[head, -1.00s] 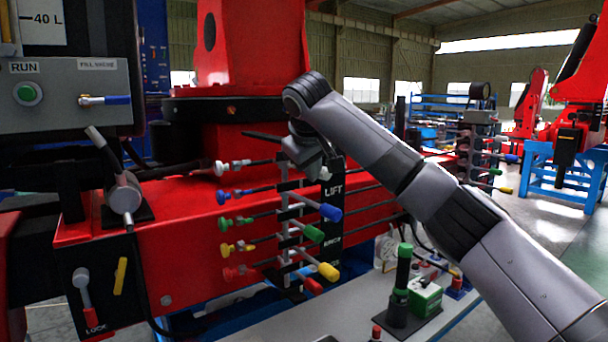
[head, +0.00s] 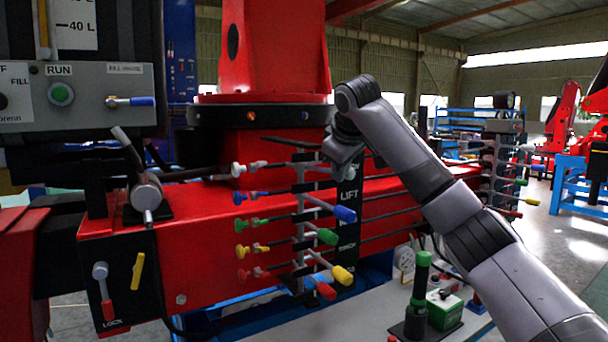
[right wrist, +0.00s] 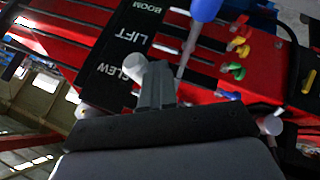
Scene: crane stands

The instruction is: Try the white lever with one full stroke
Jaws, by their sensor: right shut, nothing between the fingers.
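The lever bank (head: 300,215) stands in front of the red crane beam, with blue (head: 345,214), green (head: 327,236), yellow (head: 342,275) and red handles below the top row. In the head view the right gripper (head: 340,165) is at the bank's top row. My left gripper is out of view.
The blue lever (right wrist: 204,8) rises close to my right fingers in the wrist view. A white end fitting (head: 238,169) is left of the bank. A green-topped post (head: 420,275) and green box (head: 444,309) stand on the bench below my arm. A control panel is at left.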

